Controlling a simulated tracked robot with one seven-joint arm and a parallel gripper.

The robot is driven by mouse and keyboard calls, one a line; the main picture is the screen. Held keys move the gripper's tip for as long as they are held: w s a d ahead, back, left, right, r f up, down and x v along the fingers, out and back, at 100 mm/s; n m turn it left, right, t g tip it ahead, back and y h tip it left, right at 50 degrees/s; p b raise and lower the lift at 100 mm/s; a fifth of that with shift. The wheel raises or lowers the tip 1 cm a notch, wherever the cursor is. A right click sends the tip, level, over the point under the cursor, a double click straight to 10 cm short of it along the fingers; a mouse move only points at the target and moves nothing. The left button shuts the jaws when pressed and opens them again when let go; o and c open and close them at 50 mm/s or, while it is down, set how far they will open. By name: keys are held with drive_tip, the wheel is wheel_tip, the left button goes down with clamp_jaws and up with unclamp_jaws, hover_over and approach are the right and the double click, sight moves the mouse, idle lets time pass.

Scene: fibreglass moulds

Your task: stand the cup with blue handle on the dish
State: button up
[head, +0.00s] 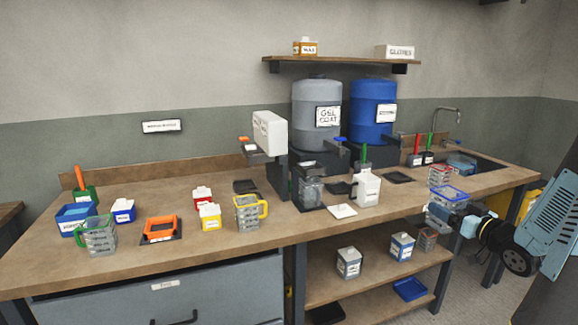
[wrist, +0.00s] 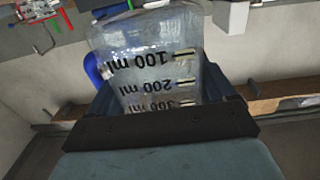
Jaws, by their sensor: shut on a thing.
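My gripper (head: 457,211) is at the right of the head view, in front of the bench's right part. In the wrist view, my gripper (wrist: 165,108) is shut on a clear measuring cup with black ml marks (wrist: 150,65). Its blue handle (wrist: 93,70) shows at the left, partly hidden by a finger. In the head view this cup (head: 447,194) shows small and partly covered by my gripper. A flat white square (head: 342,211) lies on the bench near the front edge, left of the white bottle; I cannot tell for sure that it is the dish.
A clear cup with red (head: 440,174) stands behind my gripper. A white bottle (head: 367,188) and a dark flat square (head: 398,177) are to the left. A yellow-handled cup (head: 248,214) and a green-handled cup (head: 97,236) stand further left. The sink (head: 482,163) is at the right.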

drive_tip(key=w+a+f+m+t+h, duration=0.1)
drive_tip(key=w+a+f+m+h, duration=0.25)
drive_tip(key=w+a+f, duration=1.2)
drive_tip(key=s+a+f+h, duration=0.1)
drive_tip(key=s+a+f, duration=0.1)
drive_tip(key=f, duration=0.6)
drive_tip(key=s+a+f+h, duration=0.1)
drive_tip(key=s+a+f, duration=0.1)
drive_tip(key=s+f, duration=0.3)
wheel_tip(320, 180, down, 3)
drive_tip(key=shift+a+r, duration=0.1)
drive_tip(key=shift+a, duration=0.3)
drive_tip(key=shift+s+d, duration=0.1)
drive_tip(key=shift+s, duration=0.05)
drive_tip(key=shift+a, duration=0.2)
